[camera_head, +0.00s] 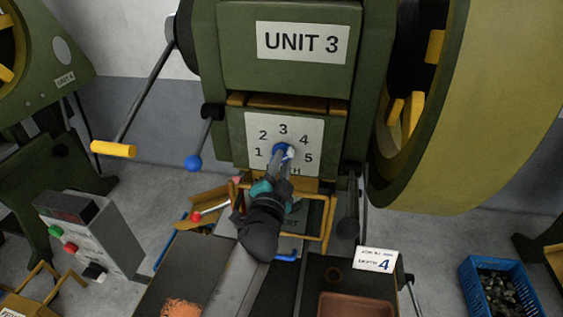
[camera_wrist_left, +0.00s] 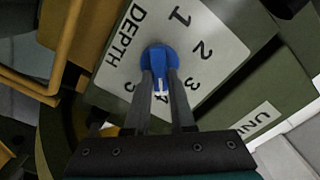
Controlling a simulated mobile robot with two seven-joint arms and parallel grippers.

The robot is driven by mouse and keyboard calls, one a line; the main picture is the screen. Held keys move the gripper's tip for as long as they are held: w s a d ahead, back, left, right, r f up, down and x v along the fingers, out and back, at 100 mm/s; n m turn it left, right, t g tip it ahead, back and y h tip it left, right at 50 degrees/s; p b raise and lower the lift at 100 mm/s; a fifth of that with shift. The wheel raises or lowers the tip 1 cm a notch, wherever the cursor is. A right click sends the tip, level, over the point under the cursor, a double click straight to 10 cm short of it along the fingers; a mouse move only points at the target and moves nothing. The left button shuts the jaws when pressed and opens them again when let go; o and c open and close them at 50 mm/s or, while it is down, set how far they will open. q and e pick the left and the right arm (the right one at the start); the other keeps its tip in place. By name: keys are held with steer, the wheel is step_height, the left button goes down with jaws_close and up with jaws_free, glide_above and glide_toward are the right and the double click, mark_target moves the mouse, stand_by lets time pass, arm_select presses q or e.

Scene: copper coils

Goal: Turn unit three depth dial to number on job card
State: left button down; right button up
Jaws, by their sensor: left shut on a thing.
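The depth dial (camera_head: 279,149) is a blue knob on the white plate (camera_head: 256,130) marked 1 to 5, under the UNIT 3 sign (camera_head: 303,43). My left gripper (camera_head: 285,157) reaches up from below and is shut on the dial. In the left wrist view, the dial (camera_wrist_left: 157,58) sits between the fingers (camera_wrist_left: 160,85), and its white pointer points towards the 4. The fingers partly cover the 4. The job card (camera_head: 376,260) lies at the lower right and reads DEPTH 4. My right gripper is not in view.
A blue-ended lever (camera_head: 193,162) and a yellow-handled bar (camera_head: 113,149) stick out left of the dial. A yellow guard frame (camera_head: 331,222) stands below it. A large green wheel (camera_head: 470,110) is at the right. A control box (camera_head: 90,235) stands at the left.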

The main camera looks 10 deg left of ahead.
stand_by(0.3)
arm_select(q)
steer(key=c, duration=0.8)
jaws_free()
steer(key=shift+o, duration=0.2)
steer(key=s, duration=1.5)
steer(key=shift+s+b, duration=0.15)
steer(key=shift+b, duration=0.3)
